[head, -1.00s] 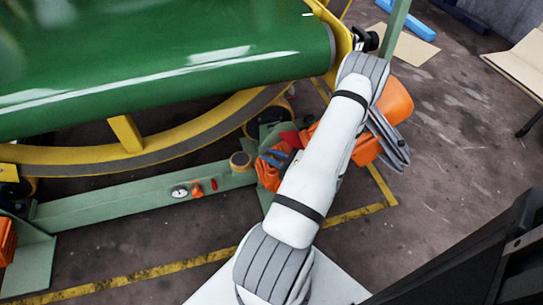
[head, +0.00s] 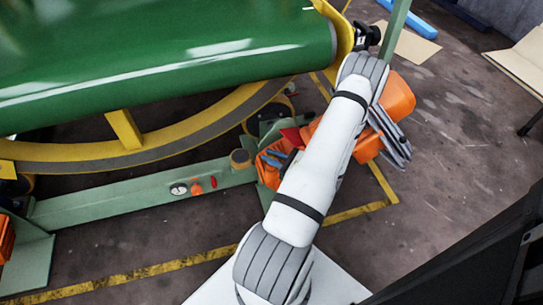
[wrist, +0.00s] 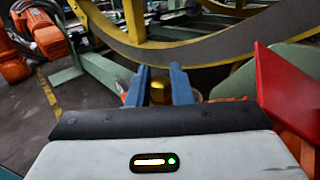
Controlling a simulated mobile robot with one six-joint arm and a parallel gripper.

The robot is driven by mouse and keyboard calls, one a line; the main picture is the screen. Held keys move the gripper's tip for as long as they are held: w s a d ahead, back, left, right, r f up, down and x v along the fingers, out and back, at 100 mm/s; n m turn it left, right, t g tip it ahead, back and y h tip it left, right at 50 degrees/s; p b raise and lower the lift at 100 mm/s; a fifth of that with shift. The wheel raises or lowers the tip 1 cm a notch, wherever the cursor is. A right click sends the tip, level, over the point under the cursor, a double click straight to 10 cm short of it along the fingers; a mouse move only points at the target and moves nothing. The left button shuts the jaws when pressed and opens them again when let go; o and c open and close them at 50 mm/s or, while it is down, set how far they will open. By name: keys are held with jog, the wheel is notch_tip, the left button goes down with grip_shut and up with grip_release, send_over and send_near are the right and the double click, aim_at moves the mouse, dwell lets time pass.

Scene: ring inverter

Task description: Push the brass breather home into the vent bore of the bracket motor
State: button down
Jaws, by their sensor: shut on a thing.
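My gripper (head: 277,159) is low beside the green frame in the head view, mostly hidden by my arm. In the wrist view its two blue-grey fingers (wrist: 158,88) stand on either side of a small brass piece (wrist: 157,92), which looks like the breather. The fingers appear shut on it, but the contact is dim. A large orange motor body (head: 398,97) shows behind my arm in the head view. More orange housing (head: 268,172) lies around the fingers. I cannot make out the vent bore or whether the breather touches it.
The yellow ring (head: 140,158) and green drum (head: 160,60) rise close behind the gripper. The green beam (head: 120,197) runs left. A red plate (wrist: 285,90) stands close at right in the wrist view. Floor in front of the beam is clear.

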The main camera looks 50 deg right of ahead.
jog(key=shift+f, duration=0.15)
jog(key=c, duration=1.2)
grip_release()
jog(key=p+v, duration=0.2)
jog(key=v, duration=0.5)
jog(key=shift+s, duration=0.35)
